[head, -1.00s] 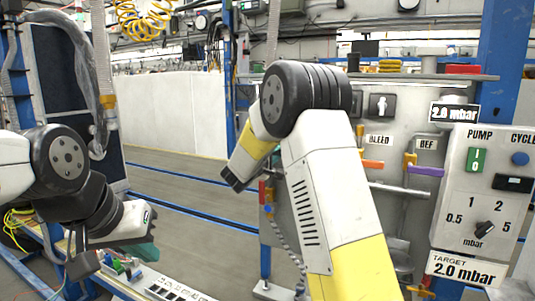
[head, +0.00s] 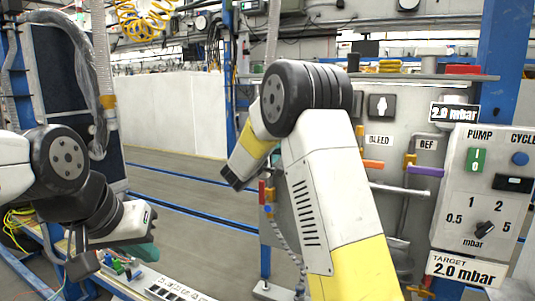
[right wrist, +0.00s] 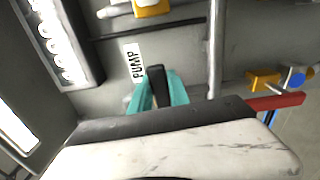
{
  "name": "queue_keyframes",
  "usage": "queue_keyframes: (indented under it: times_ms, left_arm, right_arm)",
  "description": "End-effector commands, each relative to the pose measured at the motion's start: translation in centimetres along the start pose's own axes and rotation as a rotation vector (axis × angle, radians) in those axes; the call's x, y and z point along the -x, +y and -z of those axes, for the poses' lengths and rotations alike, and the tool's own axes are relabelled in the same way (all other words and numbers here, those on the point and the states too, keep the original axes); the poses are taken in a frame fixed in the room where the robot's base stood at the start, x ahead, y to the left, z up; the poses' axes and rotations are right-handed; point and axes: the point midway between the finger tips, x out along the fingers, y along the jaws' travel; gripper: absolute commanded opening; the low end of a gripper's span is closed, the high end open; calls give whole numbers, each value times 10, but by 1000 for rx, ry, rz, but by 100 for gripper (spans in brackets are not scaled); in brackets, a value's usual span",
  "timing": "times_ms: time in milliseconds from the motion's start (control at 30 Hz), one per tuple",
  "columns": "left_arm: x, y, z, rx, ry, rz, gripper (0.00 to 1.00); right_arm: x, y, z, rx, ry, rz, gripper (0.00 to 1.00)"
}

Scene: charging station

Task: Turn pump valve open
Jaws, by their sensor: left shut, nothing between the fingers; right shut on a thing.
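The pump valve's dark handle (right wrist: 156,84) shows in the right wrist view, beside the white PUMP label (right wrist: 134,64) on the grey panel. The two teal fingers of my right gripper (right wrist: 158,92) are on either side of the handle and shut on it. The valve's body is hidden behind the fingers and the gripper. In the head view my right arm hides both the right gripper and this valve. My left gripper (head: 146,252) is shut and empty, low at the left, well away from the panel.
In the right wrist view a red handle (right wrist: 276,102) and a yellow valve part (right wrist: 262,79) lie right of the gripper, past a vertical pipe (right wrist: 216,50). In the head view the orange BLEED handle (head: 373,165) and purple REF handle (head: 426,172) are right of my arm.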

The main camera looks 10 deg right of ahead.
Motion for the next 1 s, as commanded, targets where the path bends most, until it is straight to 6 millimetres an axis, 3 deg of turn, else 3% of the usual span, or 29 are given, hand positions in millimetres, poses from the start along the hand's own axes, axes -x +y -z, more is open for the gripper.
queue_keyframes:
  times_ms: [1000]
  left_arm:
    - [0,0,0,0,0,0,0]
  right_arm:
    - [1,42,22,904,3,2,0]
